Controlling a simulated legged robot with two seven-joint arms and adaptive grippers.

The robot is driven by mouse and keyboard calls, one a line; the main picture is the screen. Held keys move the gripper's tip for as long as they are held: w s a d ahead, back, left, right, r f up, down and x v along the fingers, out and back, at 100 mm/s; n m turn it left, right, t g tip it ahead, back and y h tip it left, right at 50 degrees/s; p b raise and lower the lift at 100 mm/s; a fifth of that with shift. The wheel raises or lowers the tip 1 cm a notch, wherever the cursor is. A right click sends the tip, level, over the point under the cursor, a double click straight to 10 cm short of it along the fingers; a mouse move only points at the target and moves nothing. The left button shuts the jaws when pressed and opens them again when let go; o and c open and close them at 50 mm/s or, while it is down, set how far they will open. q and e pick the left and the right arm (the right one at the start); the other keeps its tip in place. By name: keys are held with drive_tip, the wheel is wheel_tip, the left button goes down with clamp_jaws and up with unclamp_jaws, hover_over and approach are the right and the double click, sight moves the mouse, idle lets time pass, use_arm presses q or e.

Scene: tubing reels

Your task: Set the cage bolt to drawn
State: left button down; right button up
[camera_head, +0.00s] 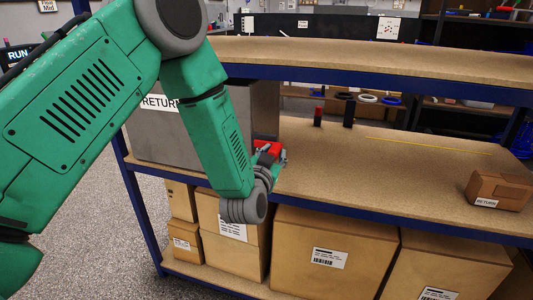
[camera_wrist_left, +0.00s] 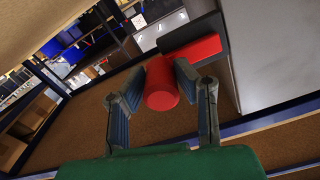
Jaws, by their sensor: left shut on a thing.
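The bolt's red cylindrical knob (camera_wrist_left: 161,84) sits between the two fingers of my left gripper (camera_wrist_left: 160,92) in the left wrist view. The fingers are shut on it. Behind the knob, a red bar (camera_wrist_left: 197,50) and a black block (camera_wrist_left: 198,32) stand beside a grey metal wall. In the head view my left gripper (camera_head: 272,158) is at the right side of the grey box (camera_head: 258,108) labelled RETURN, with red parts (camera_head: 267,147) showing behind it. My forearm hides part of the box. The bolt's exact position cannot be told. My right gripper is not in view.
The brown shelf (camera_head: 370,170) is mostly clear right of the gripper. A small carton (camera_head: 499,190) lies at the right. A red-topped black post (camera_head: 318,115) and a black post (camera_head: 349,112) stand at the back. An upper shelf (camera_head: 380,58) hangs overhead; large cartons (camera_head: 330,250) stand below.

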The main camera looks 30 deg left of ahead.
use_arm(q)
drive_tip(key=shift+d+r, duration=0.1)
drive_tip(key=shift+d, duration=0.05)
drive_tip(key=c, duration=1.3)
unclamp_jaws()
drive_tip(key=shift+o, duration=0.2)
drive_tip(key=shift+d, duration=0.25)
drive_tip(key=shift+s, duration=0.1)
drive_tip(key=v, duration=1.1)
drive_tip(key=shift+s+d, duration=0.15)
drive_tip(key=shift+s, duration=0.2)
